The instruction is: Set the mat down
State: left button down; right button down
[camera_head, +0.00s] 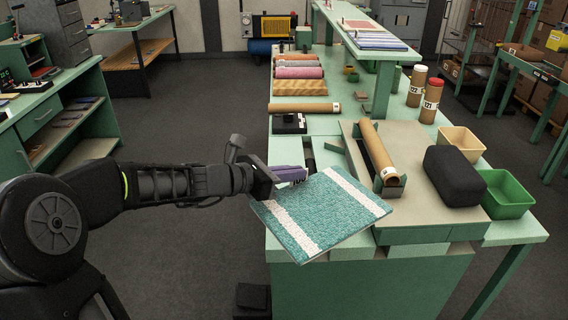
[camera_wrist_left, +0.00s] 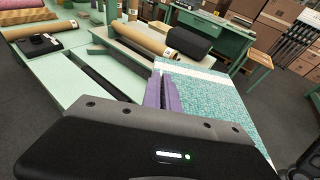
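The mat (camera_head: 320,213) is a flat teal square with two white stripes along opposite edges. It is tilted at the near left end of the green workbench (camera_head: 370,285), partly out past the bench's left edge. My left gripper (camera_head: 292,174), with purple fingers, comes in from the left and is shut on the mat's edge near its far left side. In the left wrist view the purple fingers (camera_wrist_left: 161,92) meet the edge of the mat (camera_wrist_left: 210,95), which stretches away to the right. Whether its underside touches the bench is hidden. My right gripper is not in view.
A cardboard tube (camera_head: 378,152) lies on a beige board right behind the mat. A black rounded block (camera_head: 454,176), a green bin (camera_head: 507,194) and a tan bin (camera_head: 461,143) stand to the right. Rolled textiles (camera_head: 299,73) lie farther back.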

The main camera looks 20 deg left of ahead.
pick_arm(q)
jog(key=s+d+f+m+g+h+b, duration=0.1)
jog(key=s+d+f+b, duration=0.1)
jog(key=f, duration=0.8)
jog(key=s+d+f+m+g+h+b, duration=0.1)
jog(key=s+f+b, duration=0.3)
jog(key=f, duration=0.7)
jog(key=s+d+f+m+g+h+b, duration=0.1)
jog(key=s+f, duration=0.4)
jog(key=f, duration=0.6)
jog(key=shift+s+d+m+g+h+b, duration=0.15)
jog(key=shift+d+m+g+h+b, duration=0.2)
jog(key=shift+d+m+b, duration=0.6)
jog(key=shift+a+n, duration=0.15)
jog(key=shift+n, duration=0.1)
